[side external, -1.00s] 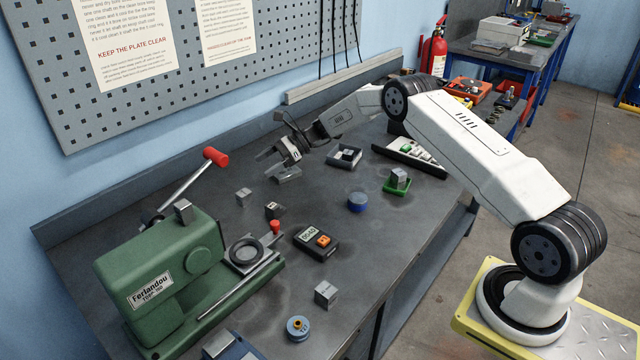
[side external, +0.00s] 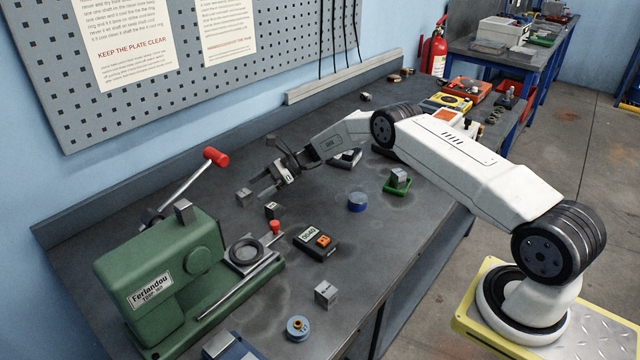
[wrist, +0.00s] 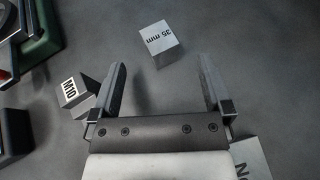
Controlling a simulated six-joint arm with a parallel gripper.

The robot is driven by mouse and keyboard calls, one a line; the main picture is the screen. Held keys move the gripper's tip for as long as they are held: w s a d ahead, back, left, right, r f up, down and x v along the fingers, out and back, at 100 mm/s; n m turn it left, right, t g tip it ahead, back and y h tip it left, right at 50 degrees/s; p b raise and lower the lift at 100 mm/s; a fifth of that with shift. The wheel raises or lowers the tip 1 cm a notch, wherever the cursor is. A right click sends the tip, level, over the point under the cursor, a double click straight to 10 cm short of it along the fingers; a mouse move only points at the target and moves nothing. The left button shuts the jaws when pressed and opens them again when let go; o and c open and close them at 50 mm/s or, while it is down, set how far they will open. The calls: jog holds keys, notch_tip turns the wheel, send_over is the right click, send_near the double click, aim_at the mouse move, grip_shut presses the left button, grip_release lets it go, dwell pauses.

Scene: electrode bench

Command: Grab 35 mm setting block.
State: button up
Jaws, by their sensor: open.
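The 35 mm setting block (wrist: 161,42) is a small grey metal cube marked "35 mm" in the wrist view. It lies beyond and between my open fingertips, touching neither. In the side view, the 35 mm block (side external: 243,197) sits on the bench just left of my gripper (side external: 259,183). The wrist view shows my gripper (wrist: 160,78) open, with nothing between its fingers.
A block marked "M10" (wrist: 76,92) stands close outside my left finger; it also shows in the side view (side external: 272,210). Another lettered block (wrist: 250,158) is partly hidden at the wrist view's lower right. The green press (side external: 160,270) stands front left.

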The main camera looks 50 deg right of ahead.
aim_at(243, 192)
jog(key=shift+r+x, duration=0.2)
jog(key=shift+x, duration=2.4)
grip_shut()
